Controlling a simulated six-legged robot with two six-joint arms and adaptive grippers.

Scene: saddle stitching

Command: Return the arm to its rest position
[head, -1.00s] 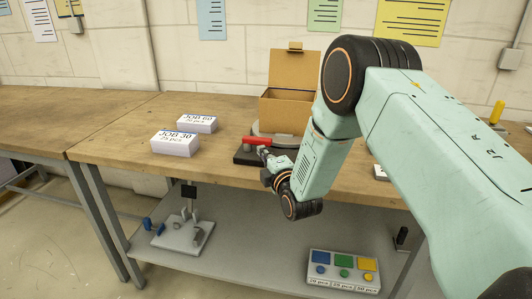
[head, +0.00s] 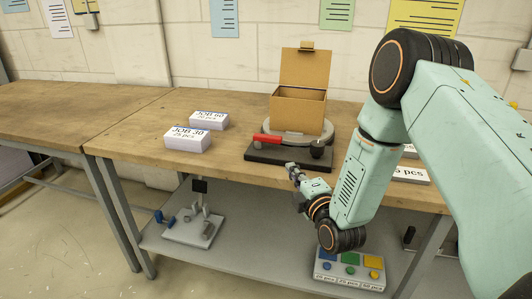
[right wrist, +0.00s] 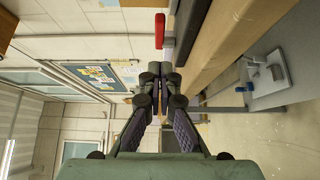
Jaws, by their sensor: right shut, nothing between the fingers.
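My right arm comes in from the right in the head view. Its gripper (head: 292,172) is in front of the bench's front edge, below and right of the red handle (head: 267,139). In the right wrist view the fingers of my right gripper (right wrist: 160,75) are together with nothing between them. The red handle also shows in the right wrist view (right wrist: 159,30), beyond the fingertips and apart from them. My left gripper is not in view.
An open cardboard box (head: 298,105) stands on a round grey base behind the handle. White stacks marked JOB 30 (head: 187,143) and JOB 60 (head: 208,122) lie left on the wooden bench (head: 130,140). A button panel (head: 350,270) sits on the lower shelf.

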